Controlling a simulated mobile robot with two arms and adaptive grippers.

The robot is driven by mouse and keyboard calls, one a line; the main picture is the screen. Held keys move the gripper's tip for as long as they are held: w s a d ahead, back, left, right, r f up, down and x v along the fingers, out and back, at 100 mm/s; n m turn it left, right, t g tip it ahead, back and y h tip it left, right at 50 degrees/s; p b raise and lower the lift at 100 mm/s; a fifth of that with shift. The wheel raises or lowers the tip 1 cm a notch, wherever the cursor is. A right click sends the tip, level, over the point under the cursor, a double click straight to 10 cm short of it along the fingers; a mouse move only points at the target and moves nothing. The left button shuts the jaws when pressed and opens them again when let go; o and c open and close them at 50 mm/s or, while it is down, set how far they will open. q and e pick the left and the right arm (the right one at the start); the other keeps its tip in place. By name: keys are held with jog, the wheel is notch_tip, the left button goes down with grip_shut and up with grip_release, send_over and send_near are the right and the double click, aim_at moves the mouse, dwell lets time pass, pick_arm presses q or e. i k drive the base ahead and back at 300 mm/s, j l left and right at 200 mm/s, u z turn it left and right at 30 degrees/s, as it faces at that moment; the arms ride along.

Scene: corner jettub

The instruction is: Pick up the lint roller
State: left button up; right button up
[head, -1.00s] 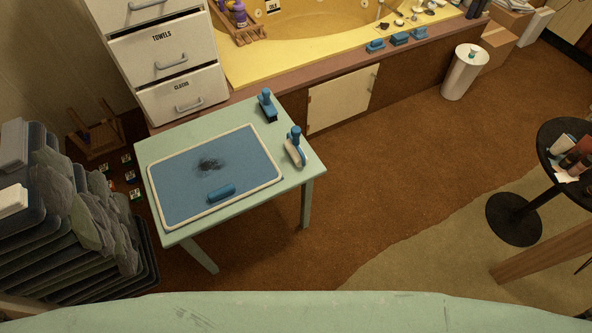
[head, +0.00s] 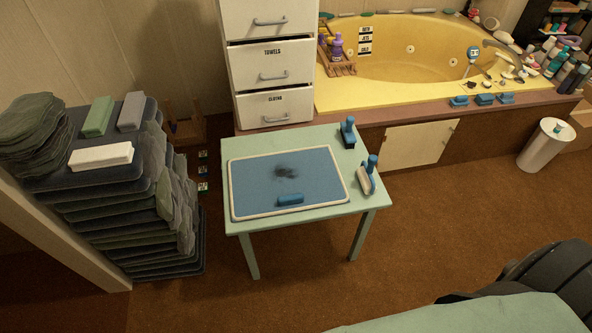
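Two blue-handled tools stand at the right side of a small pale green table (head: 320,213). The nearer one (head: 365,180) has a pale, off-white head and looks most like the lint roller; I cannot be sure. The farther one (head: 347,134) has a dark base and looks like a brush. Both stand upright, just off the right edge of a blue mat (head: 320,172) with a pale rim. A dark patch of fuzz (head: 286,172) and a blue block (head: 290,199) lie on the mat. Neither gripper shows.
A tall stack of dark trays with folded cloths (head: 130,190) stands left. White drawers (head: 272,75) stand behind the table. A yellow tub (head: 410,50) is at the back, with a white bin (head: 543,145) at right. Brown floor (head: 430,240) lies open right of the table.

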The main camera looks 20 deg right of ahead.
aim_at(364, 172)
jog(key=l+u, duration=0.2)
jog(key=u, duration=0.3)
jog(key=l+u, duration=0.2)
jog(key=u, duration=0.25)
jog(key=l+u, duration=0.25)
jog(key=u, duration=0.25)
jog(key=l+u, duration=0.15)
jog(key=u, duration=0.35)
